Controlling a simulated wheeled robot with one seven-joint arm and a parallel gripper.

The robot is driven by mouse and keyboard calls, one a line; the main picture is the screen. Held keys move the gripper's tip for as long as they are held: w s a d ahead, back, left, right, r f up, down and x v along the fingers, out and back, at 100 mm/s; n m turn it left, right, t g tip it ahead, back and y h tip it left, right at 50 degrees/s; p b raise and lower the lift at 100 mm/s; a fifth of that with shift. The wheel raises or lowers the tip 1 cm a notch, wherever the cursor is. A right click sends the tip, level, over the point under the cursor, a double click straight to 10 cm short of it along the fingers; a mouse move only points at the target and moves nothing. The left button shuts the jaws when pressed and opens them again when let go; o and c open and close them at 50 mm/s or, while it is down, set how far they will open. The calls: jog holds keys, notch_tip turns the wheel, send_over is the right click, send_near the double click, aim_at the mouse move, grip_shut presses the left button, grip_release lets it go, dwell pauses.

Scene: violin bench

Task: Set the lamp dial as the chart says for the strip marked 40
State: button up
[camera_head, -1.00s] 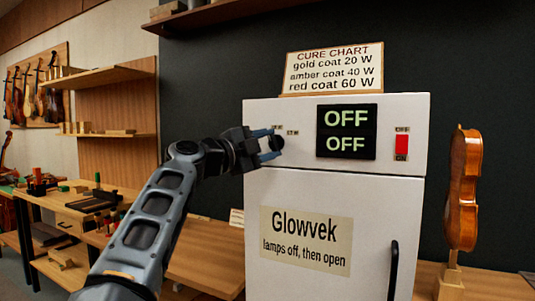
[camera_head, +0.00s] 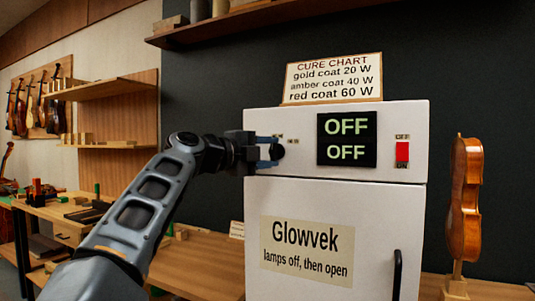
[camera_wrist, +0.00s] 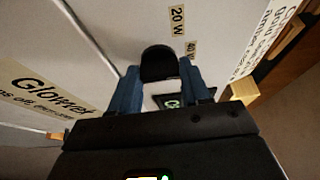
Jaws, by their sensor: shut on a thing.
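A white Glowvek cabinet (camera_head: 335,193) carries a round black dial (camera_head: 279,152) at the left of its upper panel. The dial shows in the wrist view (camera_wrist: 158,61) between my blue fingers. My gripper (camera_head: 268,151) is shut on the dial. A 20 W label (camera_wrist: 177,20) and a 40 W label (camera_wrist: 191,48) sit beside it. The dial's pointer cannot be made out. The cure chart (camera_head: 332,78) on top reads gold coat 20 W, amber coat 40 W, red coat 60 W. The black display (camera_head: 347,138) reads OFF on both lines. I cannot make out a strip marked 40.
A red switch (camera_head: 402,152) marked OFF above and ON below is right of the display. The door has a black handle (camera_head: 396,275) and a notice, "lamps off, then open" (camera_head: 307,250). A violin body (camera_head: 464,198) stands at the right. Benches and shelves are at the left.

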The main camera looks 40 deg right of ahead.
jog(key=shift+f, duration=0.1)
jog(key=o, duration=1.1)
jog(key=shift+c, duration=0.2)
jog(key=shift+a, duration=0.1)
jog(key=a+b, duration=0.1)
jog(key=a, duration=0.6)
jog(key=shift+w+a, duration=0.15)
jog(key=shift+a, duration=0.15)
